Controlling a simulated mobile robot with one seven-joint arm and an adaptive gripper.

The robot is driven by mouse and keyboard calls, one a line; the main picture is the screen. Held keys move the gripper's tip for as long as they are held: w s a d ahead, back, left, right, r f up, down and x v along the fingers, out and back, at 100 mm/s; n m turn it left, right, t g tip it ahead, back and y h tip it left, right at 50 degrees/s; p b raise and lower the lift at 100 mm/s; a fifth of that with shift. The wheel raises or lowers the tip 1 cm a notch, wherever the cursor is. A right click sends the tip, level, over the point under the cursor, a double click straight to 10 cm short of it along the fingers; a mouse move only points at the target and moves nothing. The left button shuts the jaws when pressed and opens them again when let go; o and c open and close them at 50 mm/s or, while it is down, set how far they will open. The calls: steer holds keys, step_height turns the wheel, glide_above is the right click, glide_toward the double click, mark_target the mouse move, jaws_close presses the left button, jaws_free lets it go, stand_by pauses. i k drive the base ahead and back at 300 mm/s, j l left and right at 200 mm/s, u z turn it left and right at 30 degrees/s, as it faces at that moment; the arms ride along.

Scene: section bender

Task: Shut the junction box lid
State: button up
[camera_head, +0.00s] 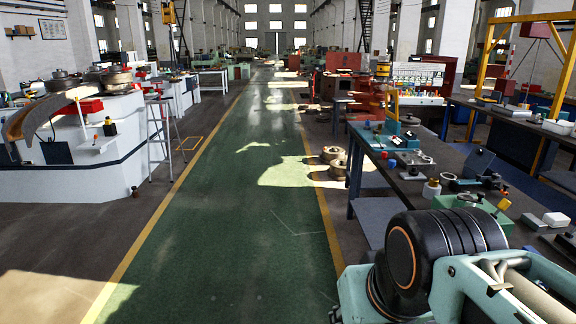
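A small dark box with a raised, tilted blue-grey lid (478,162) stands on the workbench at the right. It looks like the junction box with its lid open, but it is too small to be sure. Its hinge and inside cannot be made out. My gripper is not in view. Only a thick black joint and pale green links of what looks like my arm show at the bottom right, in front of the bench.
The dark workbench (407,186) carries several small tools, jars and metal parts around the box. A second bench (515,122) stands behind it at the right. The green aisle floor (235,225) is clear. Round rollers (335,160) lie beside the bench.

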mark_target(478, 160)
steer(key=i+z, duration=0.8)
steer(key=i+j+z, duration=0.2)
steer(key=z, duration=0.2)
steer(key=i+j+z, duration=0.4)
steer(key=i+j+u, duration=0.15)
steer(key=i+j, duration=0.2)
steer(key=i+j+u, duration=0.15)
steer(key=i, duration=0.45)
steer(key=i+j+u, duration=0.1)
steer(key=i+j, duration=0.25)
steer(key=i+j+u, duration=0.15)
steer(key=i, duration=0.45)
steer(key=l, duration=0.1)
steer(key=i+u, duration=0.05)
